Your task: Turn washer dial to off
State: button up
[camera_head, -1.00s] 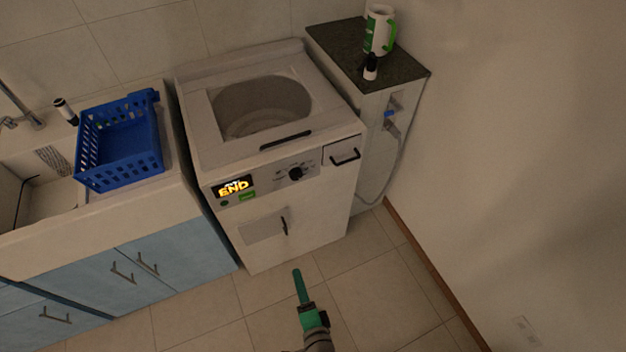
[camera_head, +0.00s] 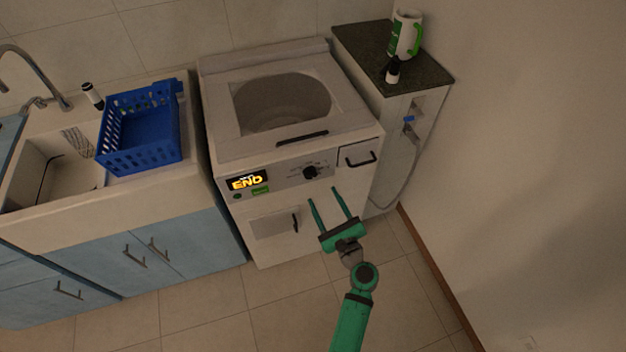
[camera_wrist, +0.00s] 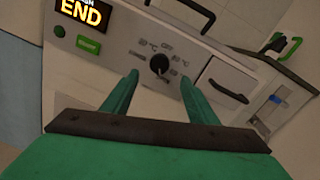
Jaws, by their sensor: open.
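The washer (camera_head: 228,140) is a white top-loading machine with its control panel on the front. Its round black dial (camera_head: 311,172) sits on the panel, right of the lit "END" display (camera_head: 247,181). My gripper (camera_head: 324,194) is open and empty, its two green fingers pointing up toward the panel, below the dial in the head view. In the wrist view, the dial (camera_wrist: 159,64) shows just beyond and between the two fingertips (camera_wrist: 159,75), with temperature marks around it. The fingers do not appear to touch it. I cannot read which mark the dial points to.
A drawer handle (camera_head: 360,161) sits right of the dial, and a door handle (camera_head: 295,222) is lower left. A counter with a blue basket (camera_head: 150,155) stands left. The tiled floor in front is clear.

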aim_at(312, 176)
jog(key=x, duration=0.7)
jog(key=shift+w+a, duration=0.1)
jog(key=shift+a, duration=0.25)
jog(key=shift+w, duration=0.4)
jog(key=shift+w+d, duration=0.25)
jog(key=shift+w, duration=0.05)
jog(key=shift+a, duration=0.1)
jog(key=shift+a, duration=0.1)
